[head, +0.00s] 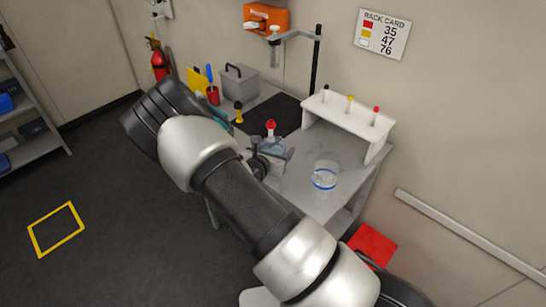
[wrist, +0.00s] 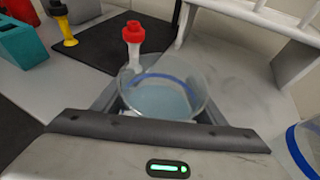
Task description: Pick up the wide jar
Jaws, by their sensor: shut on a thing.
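A wide clear glass jar (wrist: 162,98) with a blue band sits between the fingers of my gripper (wrist: 158,108) in the wrist view. The gripper is shut on it. In the head view this jar (head: 273,145) is partly hidden behind my gripper (head: 268,158), above the grey table. I cannot tell whether its base touches the table. A second clear jar with a blue band (head: 324,177) stands apart on the table to the right. Its edge also shows at the right of the wrist view (wrist: 303,148).
A red-capped vial (wrist: 132,42) stands just behind the held jar. A white rack (head: 348,122) with several capped vials stands behind to the right. A black mat (head: 285,115), a grey box (head: 240,83) and a clamp stand (head: 316,60) are at the back.

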